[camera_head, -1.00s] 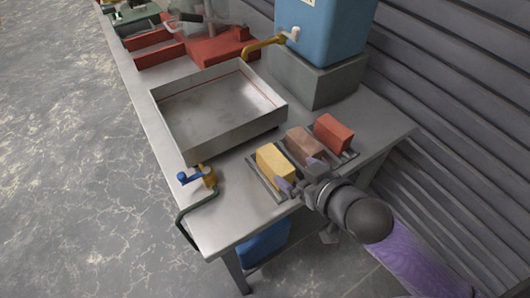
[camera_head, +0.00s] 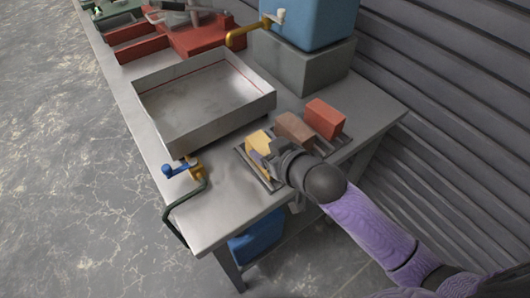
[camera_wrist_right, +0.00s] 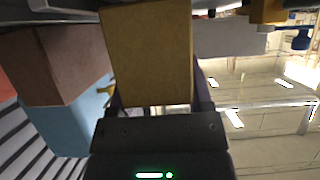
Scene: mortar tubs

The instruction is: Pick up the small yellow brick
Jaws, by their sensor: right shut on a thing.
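The small yellow brick (camera_head: 258,141) sits at the left end of a dark rack (camera_head: 249,162) near the front of the bench. My right gripper (camera_head: 265,158) is shut on it, and the gripper and wrist hide much of the brick in the head view. In the right wrist view the yellow brick (camera_wrist_right: 149,54) fills the space between the two fingers. I cannot tell whether it is clear of the rack. My left gripper is not in view.
A brown brick (camera_head: 295,130) and a red brick (camera_head: 325,118) stand on the rack to the right. A metal tray (camera_head: 205,123) lies behind, and a brass tap with a blue handle (camera_head: 181,169) is at the left. A blue container (camera_head: 318,22) stands on a grey block (camera_head: 300,68).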

